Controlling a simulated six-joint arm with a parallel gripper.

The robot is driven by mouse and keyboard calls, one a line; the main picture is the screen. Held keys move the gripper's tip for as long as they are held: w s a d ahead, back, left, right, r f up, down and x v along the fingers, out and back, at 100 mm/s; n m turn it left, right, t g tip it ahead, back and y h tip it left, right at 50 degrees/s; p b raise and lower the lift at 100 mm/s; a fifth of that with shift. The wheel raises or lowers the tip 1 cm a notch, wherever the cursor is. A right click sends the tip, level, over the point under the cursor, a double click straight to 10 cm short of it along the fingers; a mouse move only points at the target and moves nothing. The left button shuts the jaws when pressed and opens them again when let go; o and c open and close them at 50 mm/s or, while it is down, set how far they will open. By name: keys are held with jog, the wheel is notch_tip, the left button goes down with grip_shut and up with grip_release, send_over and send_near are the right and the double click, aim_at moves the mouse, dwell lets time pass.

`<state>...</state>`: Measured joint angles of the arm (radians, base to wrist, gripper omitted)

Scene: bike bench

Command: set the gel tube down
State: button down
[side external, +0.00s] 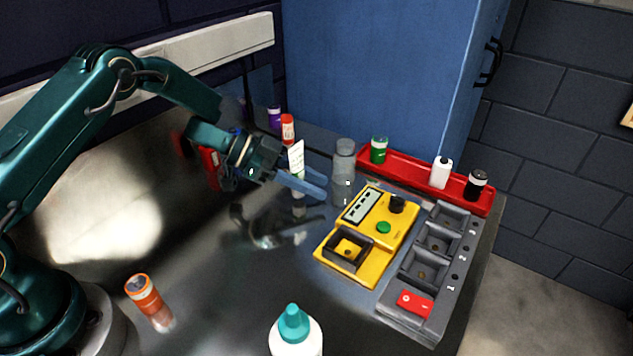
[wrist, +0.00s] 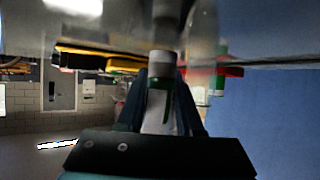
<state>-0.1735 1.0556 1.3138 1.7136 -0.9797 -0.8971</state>
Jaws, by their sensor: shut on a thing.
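The gel tube (side external: 297,157) is white with green marks and stands upright in the side view, left of the grey bottle. My gripper (side external: 316,188) reaches in from the left, with its blue fingers shut across the tube. In the wrist view the tube (wrist: 157,112) is between the two dark fingers of my gripper (wrist: 160,85), and its pale and grey cap (wrist: 163,65) points toward the bench surface. The cap end is close to the bench, above its reflection; I cannot tell whether it touches. The fingers hide the tube's middle in the side view.
A grey bottle (side external: 344,175) stands just right of the fingertips. Beyond it are a yellow tester (side external: 393,228), a grey slotted holder (side external: 402,327) and a red tray (side external: 408,177). An orange-capped cylinder (side external: 148,300) and a teal-capped bottle (side external: 296,338) stand in front. Bare bench lies between.

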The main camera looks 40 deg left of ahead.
jog(key=shift+f, duration=0.55)
jog(key=shift+f, duration=0.15)
jog(key=c, duration=0.6)
grip_release()
jog(key=shift+o, duration=0.2)
